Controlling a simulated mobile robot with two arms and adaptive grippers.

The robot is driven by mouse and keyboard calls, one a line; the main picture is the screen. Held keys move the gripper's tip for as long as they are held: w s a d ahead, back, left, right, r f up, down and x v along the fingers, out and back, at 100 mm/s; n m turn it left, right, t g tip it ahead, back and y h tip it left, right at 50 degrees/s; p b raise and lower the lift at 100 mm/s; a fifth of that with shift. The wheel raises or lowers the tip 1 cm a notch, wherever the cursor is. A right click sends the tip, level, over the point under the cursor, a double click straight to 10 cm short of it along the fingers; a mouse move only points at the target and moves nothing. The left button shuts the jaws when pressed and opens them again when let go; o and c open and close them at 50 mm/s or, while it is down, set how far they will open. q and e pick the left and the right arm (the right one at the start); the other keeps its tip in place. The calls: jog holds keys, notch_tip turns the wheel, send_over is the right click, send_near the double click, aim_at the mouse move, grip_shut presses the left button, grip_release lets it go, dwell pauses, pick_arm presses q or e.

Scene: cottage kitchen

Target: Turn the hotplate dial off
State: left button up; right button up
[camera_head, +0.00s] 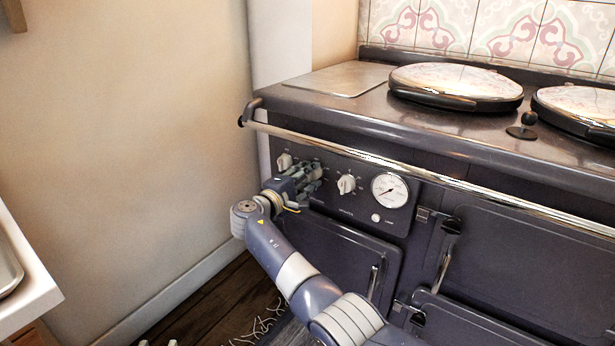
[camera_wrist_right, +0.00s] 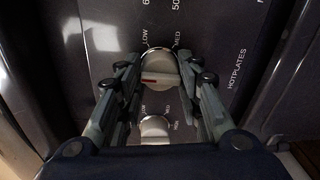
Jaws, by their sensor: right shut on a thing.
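My right gripper (camera_head: 308,176) is at the range's control panel in the head view, covering the middle dial there. In the right wrist view, its fingers (camera_wrist_right: 161,80) are closed on either side of a round, pale dial (camera_wrist_right: 158,62) with a raised bar and a red mark. The red mark faces left in that view. The word HOTPLATES (camera_wrist_right: 237,68) is printed to the right of this dial. Low and med marks are printed around it. My left gripper is not clearly seen.
Another dial (camera_head: 284,161) is left of my gripper, and a third dial (camera_head: 346,184) is right of it, beside a round gauge (camera_head: 390,190). A chrome rail (camera_head: 400,164) runs above the panel. Closed oven doors (camera_head: 345,252) are below. A wall (camera_head: 130,130) stands to the left.

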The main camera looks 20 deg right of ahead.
jog(key=o, duration=1.1)
jog(key=shift+c, duration=0.2)
jog(key=v, duration=0.7)
jog(key=shift+s, duration=0.15)
jog(key=shift+a+f, duration=0.1)
